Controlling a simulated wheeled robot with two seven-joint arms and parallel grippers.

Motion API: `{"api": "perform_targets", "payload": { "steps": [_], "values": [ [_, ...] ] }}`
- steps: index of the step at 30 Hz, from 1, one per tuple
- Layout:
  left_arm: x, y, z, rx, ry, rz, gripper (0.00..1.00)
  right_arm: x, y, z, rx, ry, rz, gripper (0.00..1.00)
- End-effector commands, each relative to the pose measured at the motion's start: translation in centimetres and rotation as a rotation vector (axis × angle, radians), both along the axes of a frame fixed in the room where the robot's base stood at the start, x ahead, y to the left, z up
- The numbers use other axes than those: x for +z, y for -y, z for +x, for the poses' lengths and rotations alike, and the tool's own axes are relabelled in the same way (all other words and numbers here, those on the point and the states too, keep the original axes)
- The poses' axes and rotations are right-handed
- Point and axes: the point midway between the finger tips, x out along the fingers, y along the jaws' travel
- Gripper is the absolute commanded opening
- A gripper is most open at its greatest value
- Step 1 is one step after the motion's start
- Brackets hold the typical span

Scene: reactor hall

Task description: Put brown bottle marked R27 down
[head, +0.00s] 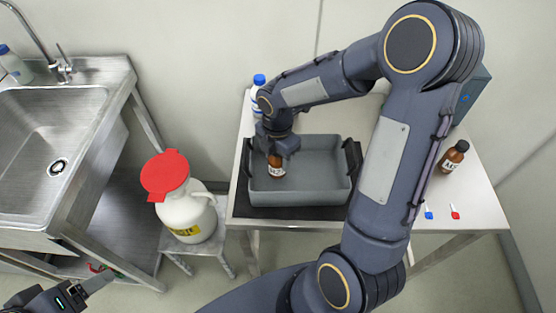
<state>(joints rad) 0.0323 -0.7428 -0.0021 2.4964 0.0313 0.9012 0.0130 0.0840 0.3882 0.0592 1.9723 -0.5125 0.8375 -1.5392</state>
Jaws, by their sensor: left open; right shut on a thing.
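A brown bottle (277,169) with a pale label hangs upright in my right gripper (277,155), over the left part of a grey tub (315,198). The label's print is too small to read surely. The gripper is shut around the bottle's top, which it hides. I cannot tell whether the bottle's base touches the tub floor. My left gripper (98,284) is open and empty at the lower left, below the sink and away from the bottle.
The tub has black handles and sits on a dark mat (290,213) on a white table (480,200). Another brown bottle (453,157), a blue-capped bottle (257,100), and blue (429,214) and red (455,212) small items stand around. A red-lidded white jug (187,217) is left.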

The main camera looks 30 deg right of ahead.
Motion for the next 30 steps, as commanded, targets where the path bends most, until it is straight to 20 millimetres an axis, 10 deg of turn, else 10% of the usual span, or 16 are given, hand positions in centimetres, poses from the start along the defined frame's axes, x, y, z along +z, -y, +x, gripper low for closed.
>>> {"api": "perform_targets", "payload": {
  "steps": [16, 17, 21, 30],
  "values": [
    [-0.5, 0.0, 0.0, 0.0, 0.0, 0.0, 0.71, -2.5, 0.0, -0.1, -0.001, -0.001, 0.0, 0.19],
    [-0.5, 0.0, 0.0, 0.0, 0.0, 0.0, 0.71, -2.5, 0.1, -0.1, -0.001, -0.002, -0.001, 0.48],
    [-0.4, 0.0, 0.0, 0.0, 0.0, 0.0, 0.71, -2.4, 0.1, -0.1, -0.001, -0.002, -0.001, 0.66],
    [-0.3, 0.0, 0.0, 0.0, 0.0, 0.0, 0.71, -2.3, 0.1, -0.1, -0.001, -0.001, 0.0, 0.68]
  ]
}}
